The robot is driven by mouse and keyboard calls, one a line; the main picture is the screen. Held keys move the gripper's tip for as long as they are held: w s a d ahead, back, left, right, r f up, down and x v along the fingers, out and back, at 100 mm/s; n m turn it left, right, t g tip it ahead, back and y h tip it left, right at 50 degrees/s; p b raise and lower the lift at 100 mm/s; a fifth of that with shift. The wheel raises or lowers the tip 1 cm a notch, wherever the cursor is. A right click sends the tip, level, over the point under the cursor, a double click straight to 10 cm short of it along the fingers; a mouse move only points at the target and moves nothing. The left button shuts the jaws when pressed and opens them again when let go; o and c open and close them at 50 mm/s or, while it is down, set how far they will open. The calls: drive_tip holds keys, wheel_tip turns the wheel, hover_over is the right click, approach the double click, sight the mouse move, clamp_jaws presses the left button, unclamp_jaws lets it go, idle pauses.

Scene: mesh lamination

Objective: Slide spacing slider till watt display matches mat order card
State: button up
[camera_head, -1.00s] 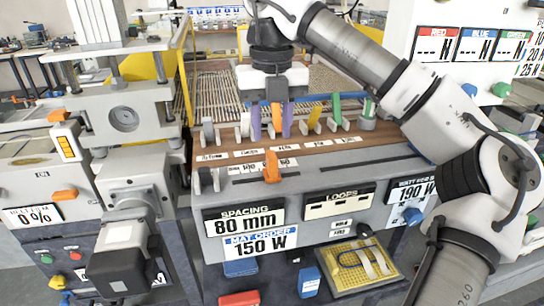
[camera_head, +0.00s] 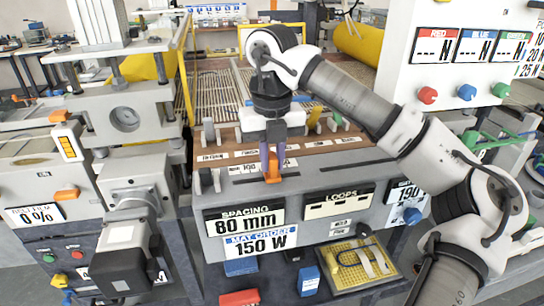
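The orange spacing slider (camera_head: 272,171) stands in its slot on the front ledge of the grey console. My gripper (camera_head: 270,160) points down directly over the slider, with its purple fingers at the slider's upper part. Whether the fingers are closed on it cannot be made out.
A loops panel (camera_head: 338,201) sits between the displays. Several upright levers stand on the brown board behind the slider, partly hidden by my gripper. A yellow tray (camera_head: 356,262) and blue boxes (camera_head: 308,280) lie below the console. A press (camera_head: 125,118) stands at the left.

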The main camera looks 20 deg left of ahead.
clamp_jaws()
drive_tip(key=s+a, duration=0.1)
drive_tip(key=a, duration=0.1)
drive_tip(key=s+a, duration=0.1)
drive_tip(key=shift+s+a, duration=0.2)
drive_tip(key=shift+a, duration=0.15)
drive_tip(key=o, duration=0.6)
unclamp_jaws()
drive_tip(key=shift+d, duration=0.1)
drive_tip(key=shift+r+b, duration=0.1)
drive_tip(key=shift+b, duration=0.2)
wheel_tip(320, 180, up, 14)
